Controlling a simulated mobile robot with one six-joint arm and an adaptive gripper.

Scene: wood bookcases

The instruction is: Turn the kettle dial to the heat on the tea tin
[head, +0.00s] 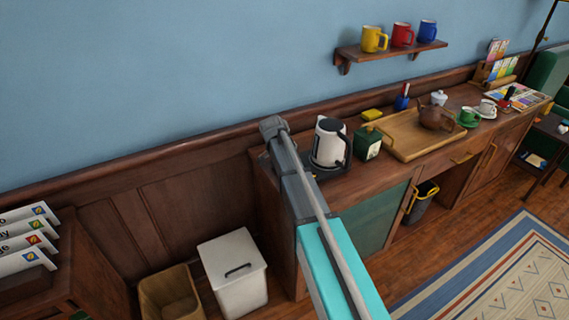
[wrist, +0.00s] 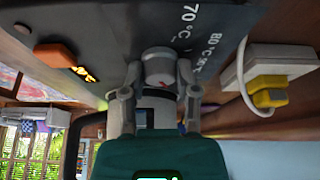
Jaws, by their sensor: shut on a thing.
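The kettle (head: 331,139), white with a black handle, stands on its dark base at the left end of the wooden counter. The green tea tin (head: 367,146) stands just right of it; its heat marking is too small to read. In the wrist view the dark base panel (wrist: 110,35) carries white marks "70°C" and "80°C", with another partly hidden. My gripper (wrist: 159,75) is shut on the round grey dial (wrist: 160,64), which has a small red mark. The dial's setting is unclear. A green tin-like block (wrist: 140,150) fills the lower middle. The head view hides my gripper.
An orange switch (wrist: 60,55) and small lit display are on the base panel. A white socket with a yellow plug (wrist: 270,97) is at right. A wooden tray (head: 408,140) with a brown teapot (head: 436,117) stands right of the tin. A shelf (head: 385,52) holds mugs above.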

